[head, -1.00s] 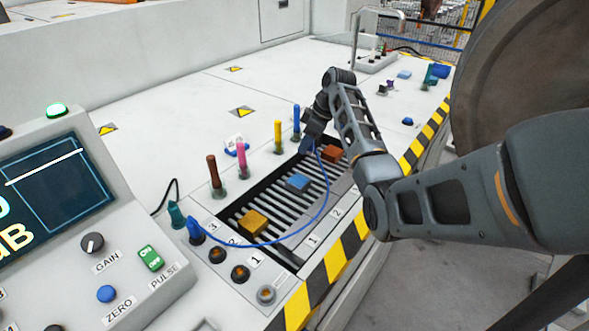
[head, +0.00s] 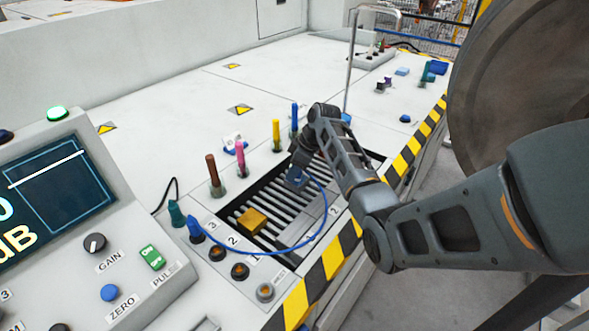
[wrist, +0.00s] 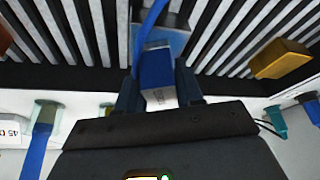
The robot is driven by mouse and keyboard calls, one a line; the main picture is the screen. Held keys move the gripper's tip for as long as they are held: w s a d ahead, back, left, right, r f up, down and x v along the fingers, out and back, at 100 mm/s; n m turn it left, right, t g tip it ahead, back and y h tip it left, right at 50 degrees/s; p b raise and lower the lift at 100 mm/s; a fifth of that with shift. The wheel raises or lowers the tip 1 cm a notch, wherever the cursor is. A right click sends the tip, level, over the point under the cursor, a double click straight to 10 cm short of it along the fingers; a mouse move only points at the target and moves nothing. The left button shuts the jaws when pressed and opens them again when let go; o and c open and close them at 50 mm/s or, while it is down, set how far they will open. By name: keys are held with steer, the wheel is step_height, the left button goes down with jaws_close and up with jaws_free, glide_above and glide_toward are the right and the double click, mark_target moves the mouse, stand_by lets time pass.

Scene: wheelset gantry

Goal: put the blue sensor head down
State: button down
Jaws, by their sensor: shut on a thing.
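My gripper (head: 297,176) is shut on the blue sensor head (wrist: 157,72), which carries a white label in the wrist view. A blue cable (head: 322,215) loops from the sensor head to a blue plug (head: 195,231) on the panel. The gripper is low over the slatted tray, at a light blue block (wrist: 178,38) lying on the slats. The sensor head overlaps this block in the wrist view; I cannot tell whether they touch. A yellow block (head: 252,221) lies nearer on the same slatted tray (head: 270,240).
Brown (head: 212,172), pink (head: 241,157), yellow (head: 276,134) and blue (head: 294,118) upright pens stand along the tray's far-left side. A control console (head: 100,235) stands at left. A large grey wheel (head: 520,80) is at right. The white deck behind is mostly clear.

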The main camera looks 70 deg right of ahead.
steer(key=shift+f, duration=0.1)
steer(key=c, duration=0.7)
jaws_free()
steer(key=v, duration=1.2)
steer(key=shift+d, duration=0.1)
